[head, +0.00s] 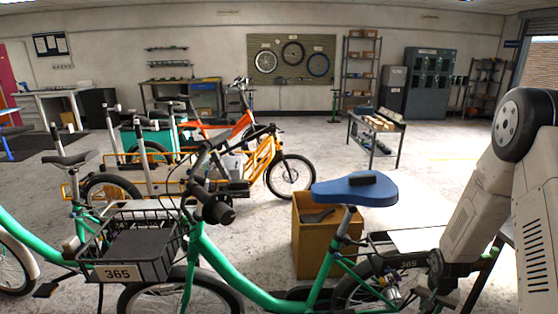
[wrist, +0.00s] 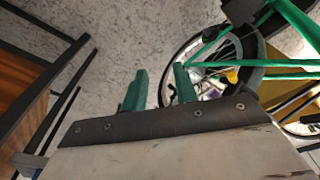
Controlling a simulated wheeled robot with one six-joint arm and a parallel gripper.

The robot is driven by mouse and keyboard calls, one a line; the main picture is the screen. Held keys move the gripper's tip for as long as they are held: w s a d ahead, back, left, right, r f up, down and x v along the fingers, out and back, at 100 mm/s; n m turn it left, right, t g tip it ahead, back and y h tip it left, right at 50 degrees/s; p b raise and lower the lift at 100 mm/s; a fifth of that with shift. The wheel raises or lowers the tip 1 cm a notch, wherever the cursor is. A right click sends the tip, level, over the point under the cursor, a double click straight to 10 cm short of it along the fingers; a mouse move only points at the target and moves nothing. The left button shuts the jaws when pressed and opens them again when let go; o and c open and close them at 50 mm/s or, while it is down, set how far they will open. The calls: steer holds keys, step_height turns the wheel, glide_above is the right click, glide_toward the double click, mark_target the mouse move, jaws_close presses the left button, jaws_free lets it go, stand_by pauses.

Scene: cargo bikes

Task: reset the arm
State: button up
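My arm (head: 478,210) reaches down at the right of the head view, beside the rear of the green bike (head: 235,277). Its lower end is dark and cluttered there, and I cannot make out the fingers in that view. In the wrist view my gripper (wrist: 159,88) shows two green fingers with a clear gap between them. Nothing is seen held in the gap. A pale panel (wrist: 170,155) with a dark screwed edge hides the finger bases. A spoked wheel (wrist: 215,65) and green frame tubes lie beyond the right finger; I cannot tell the distance.
The green bike has a blue saddle (head: 353,190) and a black front basket (head: 130,240). A yellow box (head: 308,250) stands behind it. Orange and yellow bikes (head: 265,160) stand further back. A low bench (head: 376,132) is at right rear. Open floor (head: 420,180) lies behind the saddle.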

steer(key=s+a+r+n, duration=0.2)
steer(key=s+a+r, duration=0.4)
steer(key=s+r, duration=0.3)
steer(key=s+a+r+n, duration=0.2)
steer(key=s+a+r, duration=0.5)
steer(key=r, duration=1.1)
steer(key=s+a+r+n+y, duration=0.1)
steer(key=s+a+r+n, duration=0.2)
steer(key=s+r, duration=1)
steer(key=shift+a+r, duration=0.2)
steer(key=shift+a, duration=1.5)
